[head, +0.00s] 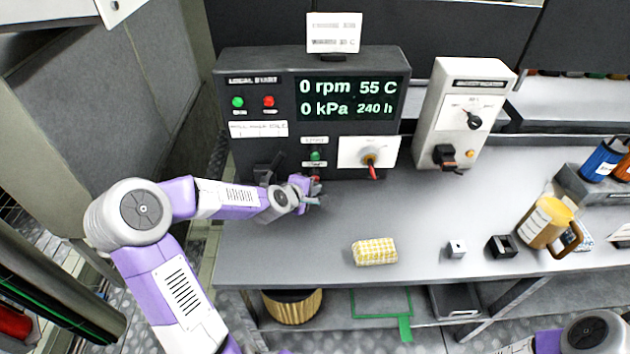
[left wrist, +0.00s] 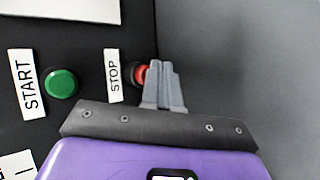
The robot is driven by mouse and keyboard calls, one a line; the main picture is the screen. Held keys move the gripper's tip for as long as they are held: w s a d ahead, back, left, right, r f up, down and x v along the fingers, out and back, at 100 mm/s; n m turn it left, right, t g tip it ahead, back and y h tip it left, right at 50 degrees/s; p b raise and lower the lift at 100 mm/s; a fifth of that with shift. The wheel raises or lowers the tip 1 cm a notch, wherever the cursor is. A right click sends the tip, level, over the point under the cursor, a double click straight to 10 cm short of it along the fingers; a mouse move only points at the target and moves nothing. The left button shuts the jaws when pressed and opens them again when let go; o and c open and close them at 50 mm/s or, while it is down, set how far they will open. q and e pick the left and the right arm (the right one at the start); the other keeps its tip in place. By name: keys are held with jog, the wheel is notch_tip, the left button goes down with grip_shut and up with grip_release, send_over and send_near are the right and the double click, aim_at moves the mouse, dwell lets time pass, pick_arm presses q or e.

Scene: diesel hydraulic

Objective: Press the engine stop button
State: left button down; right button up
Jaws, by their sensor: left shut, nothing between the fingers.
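The red stop button (left wrist: 142,74), beside a white STOP label (left wrist: 114,76), shows in the left wrist view, its right part hidden by my fingers. In the head view a bit of it (head: 315,178) shows low on the black control panel (head: 240,160). The green start button (left wrist: 60,83) is to its left in the wrist view and above it in the head view (head: 315,155). My left gripper (head: 314,198) is shut and empty, its fingertips (left wrist: 162,68) at the red button. I cannot tell whether they touch it. My right gripper is out of view.
The panel's display (head: 347,98) reads 0 rpm and 0 kPa. A rotary switch (head: 369,160) with a red handle is right of the buttons. A grey box (head: 462,110), a yellow checked sponge (head: 375,252) and a yellow mug (head: 545,222) stand on the grey bench (head: 420,215).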

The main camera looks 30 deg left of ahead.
pick_arm(q)
jog(key=shift+s+d, duration=0.25)
jog(key=shift+s, duration=0.15)
jog(key=shift+s+d+p, duration=0.35)
jog(key=shift+s+d, duration=0.1)
jog(key=shift+s, duration=0.25)
jog(key=shift+s+d+p, duration=0.3)
jog(key=shift+s+d, duration=0.1)
jog(key=shift+s, duration=0.3)
jog(key=shift+s+d+p, duration=0.35)
jog(key=shift+s+d, duration=0.1)
jog(key=shift+s, duration=0.25)
